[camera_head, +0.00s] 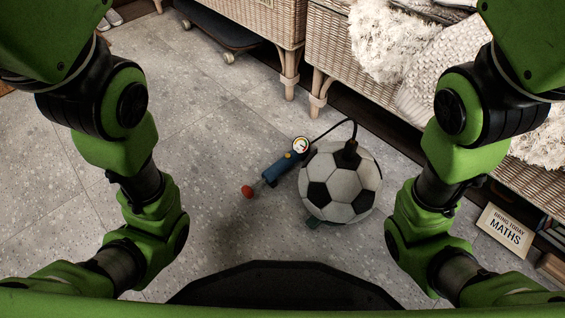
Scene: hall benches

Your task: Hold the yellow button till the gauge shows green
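A blue hand pump (277,170) lies on the tiled floor, with a red knob (247,191) at its lower left end. A small round gauge (301,144) with a pale face sits at its upper right end; its needle and colour zones are too small to read surely. A small yellow spot (289,155) shows between gauge and blue body; I cannot tell if it is the button. A black hose (335,124) runs from the gauge end to the top of a black and white football (341,183). Both my arms are folded at the sides; neither gripper shows.
Wicker benches (335,45) with pale fleece and knitted throws (390,42) stand behind. A dark wheeled board (215,28) is at the upper left. Floor left of the pump is clear.

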